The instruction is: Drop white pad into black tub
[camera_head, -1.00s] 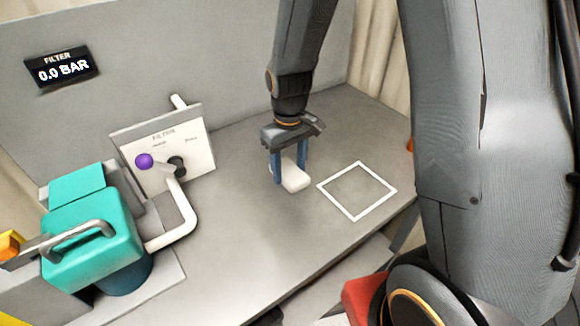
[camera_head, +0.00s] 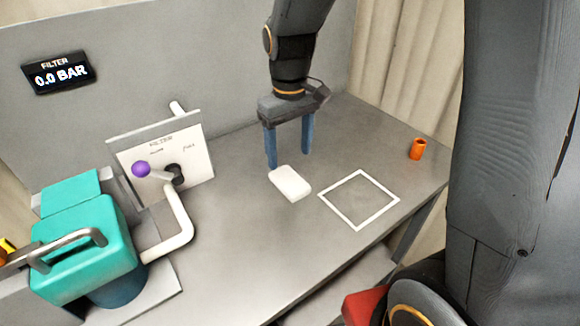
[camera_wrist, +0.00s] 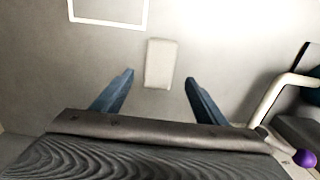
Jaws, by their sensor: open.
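The white pad (camera_head: 290,183) lies flat on the grey bench, just left of a white square outline. My gripper (camera_head: 288,160) is open above and behind the pad, its two blue fingers apart and empty. In the wrist view the pad (camera_wrist: 159,63) lies just beyond the gap between the open fingertips (camera_wrist: 160,76), not between them. No black tub shows in these frames.
A white square outline (camera_head: 359,200) is marked on the bench. A small orange cylinder (camera_head: 417,149) stands near the right edge. At left are a teal-topped unit (camera_head: 85,250), a white pipe (camera_head: 180,225) and a filter panel (camera_head: 165,160) with a purple-knobbed lever (camera_head: 141,169). The middle front is clear.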

